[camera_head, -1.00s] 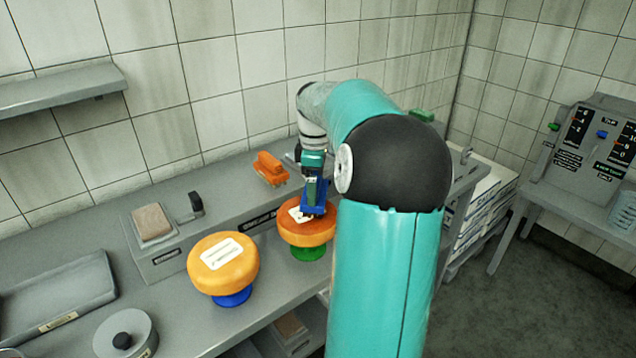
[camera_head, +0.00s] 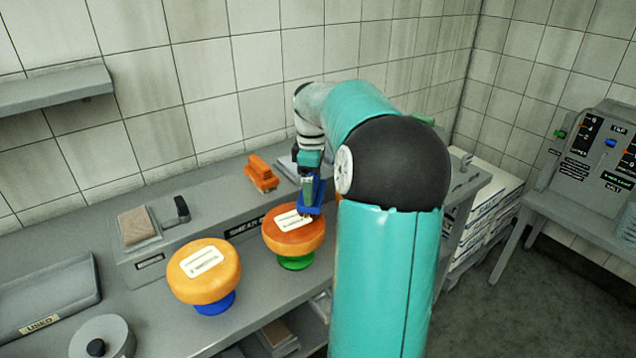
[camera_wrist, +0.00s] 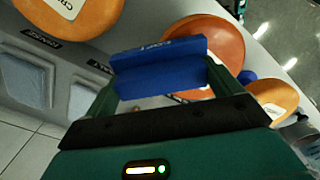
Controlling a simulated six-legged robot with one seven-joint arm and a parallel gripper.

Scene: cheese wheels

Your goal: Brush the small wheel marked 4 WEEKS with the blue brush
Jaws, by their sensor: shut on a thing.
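My gripper (camera_head: 308,182) is shut on the blue brush (camera_head: 317,197), which also spans the jaws in the wrist view (camera_wrist: 160,65). The brush is at the far right edge of a brown-orange wheel (camera_head: 290,236) on a green stand (camera_head: 296,263). I cannot tell whether the bristles touch it. In the wrist view this wheel (camera_wrist: 222,42) shows behind the brush. A yellow-orange wheel (camera_head: 197,283) sits on a blue stand (camera_head: 216,304) to the left. Both carry white labels, too small to read, so I cannot tell which says 4 WEEKS.
An orange brush (camera_head: 261,173) lies on the grey bench behind the wheels. A block with a brown pad (camera_head: 137,226), a grey tray (camera_head: 45,292) and a round lidded pot (camera_head: 100,338) stand at left. A dial panel (camera_head: 600,150) is at right.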

